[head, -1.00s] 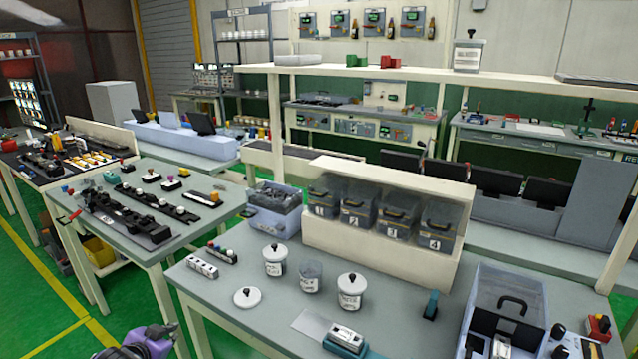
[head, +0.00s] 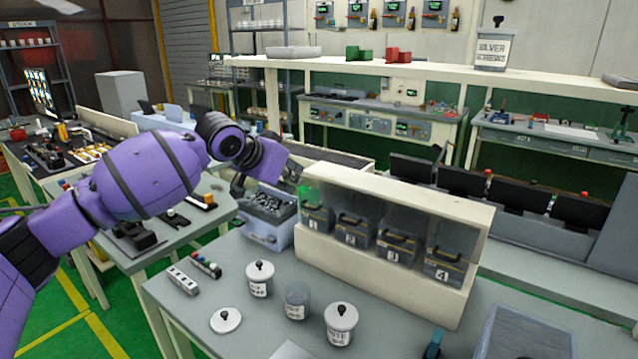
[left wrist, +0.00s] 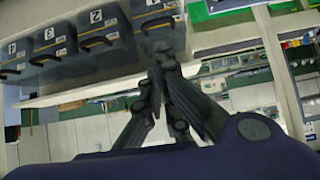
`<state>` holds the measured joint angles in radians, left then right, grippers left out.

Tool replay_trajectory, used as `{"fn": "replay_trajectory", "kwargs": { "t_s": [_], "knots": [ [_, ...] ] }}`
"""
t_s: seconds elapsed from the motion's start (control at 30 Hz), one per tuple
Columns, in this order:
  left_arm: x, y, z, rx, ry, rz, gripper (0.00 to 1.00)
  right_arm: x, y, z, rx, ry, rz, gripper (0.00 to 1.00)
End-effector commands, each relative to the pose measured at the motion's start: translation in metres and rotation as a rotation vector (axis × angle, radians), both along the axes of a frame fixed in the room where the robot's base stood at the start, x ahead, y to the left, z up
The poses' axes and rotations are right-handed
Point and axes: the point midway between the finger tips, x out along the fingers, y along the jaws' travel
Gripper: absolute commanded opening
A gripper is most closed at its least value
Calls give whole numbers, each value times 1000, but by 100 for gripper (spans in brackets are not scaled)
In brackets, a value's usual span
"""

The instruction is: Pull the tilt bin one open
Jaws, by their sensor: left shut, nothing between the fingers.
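Tilt bin one (head: 316,217) is the leftmost of the dark grey bins in the cream rack (head: 455,298). It has a white label with a 1 and looks closed. My left gripper (head: 293,172) is at the rack's left end, up and left of bin one. My right gripper is not in view.
Bins two (head: 353,229), three (head: 396,245) and four (head: 443,264) sit to the right in the rack. A grey-blue crate (head: 262,232) stands left of the rack. Lidded white jars (head: 341,325) stand in front on the table. A shelf (head: 430,81) runs behind.

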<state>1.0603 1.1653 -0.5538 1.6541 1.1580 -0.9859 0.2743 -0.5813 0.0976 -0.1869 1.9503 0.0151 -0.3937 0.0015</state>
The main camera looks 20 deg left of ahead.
Motion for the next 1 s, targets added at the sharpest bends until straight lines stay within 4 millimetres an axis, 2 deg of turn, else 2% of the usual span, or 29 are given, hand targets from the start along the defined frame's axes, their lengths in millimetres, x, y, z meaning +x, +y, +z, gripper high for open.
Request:
{"fn": "replay_trajectory", "kwargs": {
  "t_s": [0.03,0.1,0.23,0.4,0.6,1.0],
  "knots": [
    [3,-2,-5,-1,4,-1,0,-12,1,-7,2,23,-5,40],
    [9,-5,-10,-3,3,0,0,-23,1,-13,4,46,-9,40],
    [26,-11,-25,-3,3,0,0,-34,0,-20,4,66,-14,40],
    [49,-20,-45,-3,3,0,0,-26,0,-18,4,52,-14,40],
    [66,-26,-59,-2,2,0,0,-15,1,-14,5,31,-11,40],
    [71,-28,-62,-2,0,0,0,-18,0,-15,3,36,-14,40]
  ]
}}
